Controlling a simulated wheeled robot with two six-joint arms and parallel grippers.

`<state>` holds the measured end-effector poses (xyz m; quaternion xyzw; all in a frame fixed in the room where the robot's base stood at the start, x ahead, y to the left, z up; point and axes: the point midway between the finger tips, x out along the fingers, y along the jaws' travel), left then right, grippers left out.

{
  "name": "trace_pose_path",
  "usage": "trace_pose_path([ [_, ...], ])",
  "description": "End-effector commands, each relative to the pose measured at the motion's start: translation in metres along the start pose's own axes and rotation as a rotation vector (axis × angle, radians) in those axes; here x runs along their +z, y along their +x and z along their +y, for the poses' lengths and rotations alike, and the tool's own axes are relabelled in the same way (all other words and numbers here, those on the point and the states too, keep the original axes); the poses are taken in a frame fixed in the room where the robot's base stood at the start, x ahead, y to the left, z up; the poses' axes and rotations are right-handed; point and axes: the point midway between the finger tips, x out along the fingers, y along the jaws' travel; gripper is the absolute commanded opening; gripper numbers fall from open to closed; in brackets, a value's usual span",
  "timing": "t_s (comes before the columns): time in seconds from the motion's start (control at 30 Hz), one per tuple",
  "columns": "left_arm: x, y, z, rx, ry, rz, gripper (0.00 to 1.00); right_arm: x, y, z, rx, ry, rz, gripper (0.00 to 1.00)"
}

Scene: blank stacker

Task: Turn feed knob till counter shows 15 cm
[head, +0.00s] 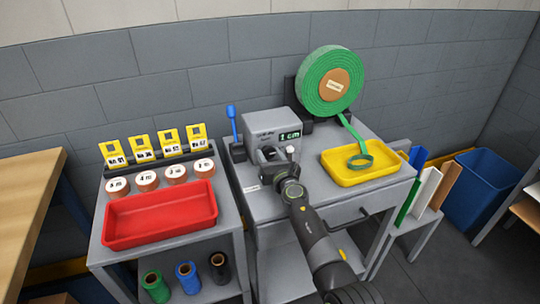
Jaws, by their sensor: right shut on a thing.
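A grey feeder machine (262,122) stands on the grey bench. Its small green-lit counter (291,134) reads 1 cm. My right gripper (271,154) is at the machine's front, just below the counter, shut on what appears to be the feed knob. The fingers mostly hide the knob. A small white part (290,150) shows just right of the fingers. A green strap roll (331,80) with a brown core stands behind on the right. Its strap runs down to a loose loop (360,161) in the yellow tray (378,172). My left gripper is not in view.
A blue-handled lever (231,113) stands left of the machine. A red tray (161,214), labelled rolls (147,180) and yellow cards (142,146) are on the left cart. A blue bin (480,190) and upright boards (425,190) are at right.

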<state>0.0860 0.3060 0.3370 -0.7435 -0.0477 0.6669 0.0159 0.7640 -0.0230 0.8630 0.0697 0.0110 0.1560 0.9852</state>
Motion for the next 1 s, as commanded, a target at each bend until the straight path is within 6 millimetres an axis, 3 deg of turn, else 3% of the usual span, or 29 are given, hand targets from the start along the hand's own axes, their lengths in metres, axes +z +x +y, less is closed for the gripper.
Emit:
trace_pose_path([
  [0.5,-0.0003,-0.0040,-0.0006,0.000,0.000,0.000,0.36,0.0002,0.0001,-0.0004,0.000,0.334,0.000,0.20],
  [1.0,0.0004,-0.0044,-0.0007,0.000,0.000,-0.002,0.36,0.0000,0.0001,-0.0005,0.000,0.404,0.000,0.20],
])
